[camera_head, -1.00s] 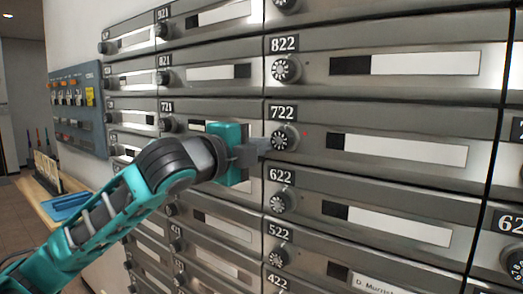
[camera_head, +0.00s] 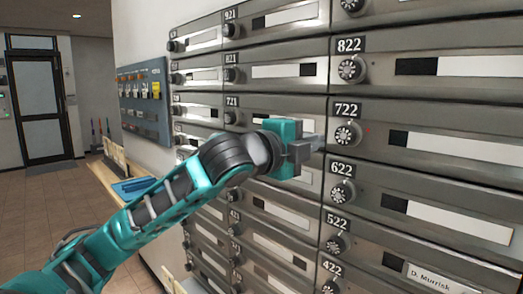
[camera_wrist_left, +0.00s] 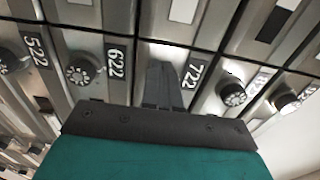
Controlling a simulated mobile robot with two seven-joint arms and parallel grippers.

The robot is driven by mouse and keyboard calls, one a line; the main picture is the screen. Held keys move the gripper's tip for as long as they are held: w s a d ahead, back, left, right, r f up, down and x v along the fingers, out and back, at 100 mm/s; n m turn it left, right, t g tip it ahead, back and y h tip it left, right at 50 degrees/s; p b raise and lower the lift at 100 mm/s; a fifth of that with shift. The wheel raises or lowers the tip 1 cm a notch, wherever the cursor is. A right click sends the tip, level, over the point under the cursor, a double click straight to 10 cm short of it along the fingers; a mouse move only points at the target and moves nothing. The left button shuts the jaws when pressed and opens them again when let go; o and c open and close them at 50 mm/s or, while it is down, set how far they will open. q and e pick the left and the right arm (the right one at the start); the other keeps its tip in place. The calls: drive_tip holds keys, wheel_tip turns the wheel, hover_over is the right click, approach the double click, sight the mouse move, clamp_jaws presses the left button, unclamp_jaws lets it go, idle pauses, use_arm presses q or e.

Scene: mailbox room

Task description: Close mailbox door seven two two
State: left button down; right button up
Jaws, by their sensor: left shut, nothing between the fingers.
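Mailbox door 722 (camera_head: 375,143) is a wide metal panel in the head view, with a number plate and a round dial knob (camera_head: 345,135) at its left end. It looks flush with the doors above and below it. My left gripper (camera_head: 318,144) is shut and empty. Its fingertips are just left of the 722 knob; I cannot tell whether they touch anything. In the left wrist view the shut fingers (camera_wrist_left: 164,85) point at the panels beside the 722 plate (camera_wrist_left: 194,74), and the 722 knob is hidden there.
Door 822 (camera_head: 425,68) is above and door 622 (camera_head: 425,203) below, each with a protruding knob. A blue-grey panel (camera_head: 146,98) hangs on the wall at left, above a wooden counter (camera_head: 113,184). Open floor (camera_head: 45,215) lies at left.

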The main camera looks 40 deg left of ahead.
use_arm(q)
drive_tip(key=s+b, duration=0.5)
drive_tip(key=s, duration=0.5)
drive_tip(key=shift+a+f, duration=0.1)
